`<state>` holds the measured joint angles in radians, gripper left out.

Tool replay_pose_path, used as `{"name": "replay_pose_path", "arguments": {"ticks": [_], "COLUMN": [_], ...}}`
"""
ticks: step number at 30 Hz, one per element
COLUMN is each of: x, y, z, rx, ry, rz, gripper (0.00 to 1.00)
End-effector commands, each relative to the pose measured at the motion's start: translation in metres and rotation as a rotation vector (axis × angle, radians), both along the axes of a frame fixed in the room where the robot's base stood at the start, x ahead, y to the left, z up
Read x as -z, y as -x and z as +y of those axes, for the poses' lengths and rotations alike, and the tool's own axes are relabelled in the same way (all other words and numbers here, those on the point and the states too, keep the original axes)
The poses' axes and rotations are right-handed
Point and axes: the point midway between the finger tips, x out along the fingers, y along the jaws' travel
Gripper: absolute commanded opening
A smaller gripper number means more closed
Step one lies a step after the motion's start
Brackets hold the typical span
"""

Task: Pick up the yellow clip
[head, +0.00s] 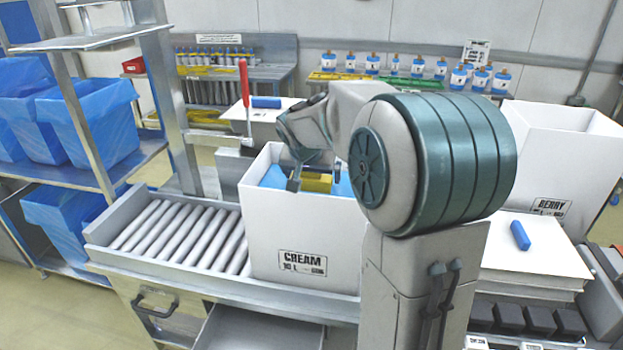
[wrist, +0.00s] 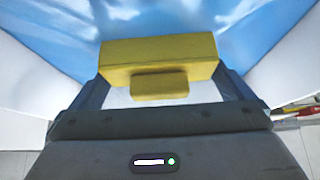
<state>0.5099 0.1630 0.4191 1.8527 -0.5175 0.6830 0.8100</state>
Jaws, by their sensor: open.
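The yellow clip (wrist: 158,60) is a blocky yellow bar with a smaller tab on its near side. In the wrist view it lies between the two fingers of my gripper (wrist: 160,88), against a blue liner (wrist: 115,25). My gripper is open, with one finger near each end of the clip. In the head view the yellow clip (head: 317,183) shows inside the white CREAM box (head: 290,235), below its rim. My gripper (head: 315,180) reaches down into that box. My arm hides part of the box's right side.
A roller conveyor (head: 180,235) runs left of the CREAM box. A white BERRY box (head: 560,150) stands at right, near a white board with a blue cylinder (head: 520,235). A red-handled lever (head: 244,95) rises behind. Blue-lined bins (head: 90,120) fill the left shelf.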

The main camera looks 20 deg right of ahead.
Motion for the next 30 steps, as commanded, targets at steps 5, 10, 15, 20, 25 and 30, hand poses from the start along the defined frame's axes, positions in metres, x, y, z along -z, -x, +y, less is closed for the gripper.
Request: {"name": "replay_pose_path", "arguments": {"ticks": [5,10,15,20,25,30], "x": [0.0,-0.001,-0.001,-0.007,-0.03,-0.056], "y": [0.0,0.0,0.0,0.0,0.0,0.017], "z": [0.0,0.0,0.0,0.0,0.001,-0.018], "rx": [0.0,0.0,0.0,0.001,-0.001,0.007], "ry": [0.0,0.0,0.0,0.001,0.002,0.002], "rz": [0.0,0.0,0.0,0.0,-0.005,-0.003], "gripper": [0.83,0.69,0.69,0.69,0.69,0.69]}}
